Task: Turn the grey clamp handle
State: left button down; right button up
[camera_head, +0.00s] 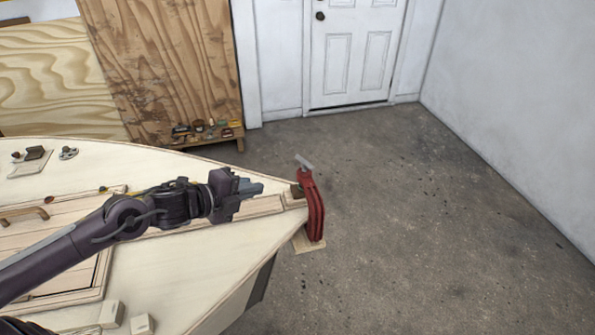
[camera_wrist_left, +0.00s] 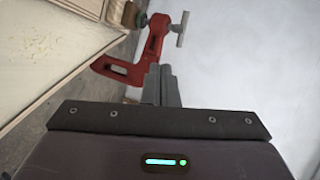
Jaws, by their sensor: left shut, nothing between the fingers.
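A red clamp (camera_head: 313,206) is fixed at the pointed end of the plywood hull (camera_head: 215,262). Its grey handle (camera_head: 304,162) sticks up at the top, tilted. In the left wrist view the red clamp (camera_wrist_left: 150,50) lies beyond my fingers, and the grey T-shaped handle (camera_wrist_left: 181,29) shows at the upper right. My left gripper (camera_head: 262,188) is shut and empty above the deck, to the left of the clamp and apart from it. It also shows in the left wrist view (camera_wrist_left: 161,84), its fingertips overlapping the clamp's lower part in the picture. My right gripper is not in view.
Wooden blocks (camera_head: 112,313) and a wooden handle (camera_head: 24,215) lie on the deck at left. A low bench (camera_head: 207,135) with small items stands behind the hull by plywood sheets (camera_head: 165,65). The floor (camera_head: 430,200) right of the clamp is clear up to the white wall.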

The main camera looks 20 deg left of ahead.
aim_at(305, 164)
pick_arm(q)
jog(key=w+d+f+m+p, duration=0.1)
jog(key=w+d+f+p, duration=0.1)
jog(key=w+d, duration=0.5)
jog(key=w, duration=0.4)
jog(key=shift+h, duration=0.4)
jog(key=shift+w+d, duration=0.1)
jog(key=shift+d, duration=0.1)
